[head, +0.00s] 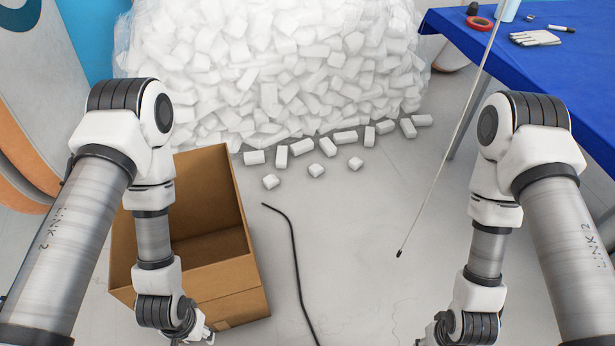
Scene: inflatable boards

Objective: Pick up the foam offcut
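Several white foam offcuts lie loose on the grey floor in front of a big heap of similar white pieces (270,65) in clear wrapping. Among the loose ones are a foam offcut (271,181), one to its right (316,170) and another farther right (356,163). Which one the task means, I cannot tell. My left gripper (207,335) shows only in part at the bottom edge, by the front of the cardboard box. My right gripper (420,342) is mostly cut off at the bottom edge. Both are well short of the offcuts, and their fingers cannot be made out.
An open, empty-looking cardboard box (240,300) stands at the left. A black cable (293,245) lies on the floor. A thin pale rod (450,145) slants down at the right.

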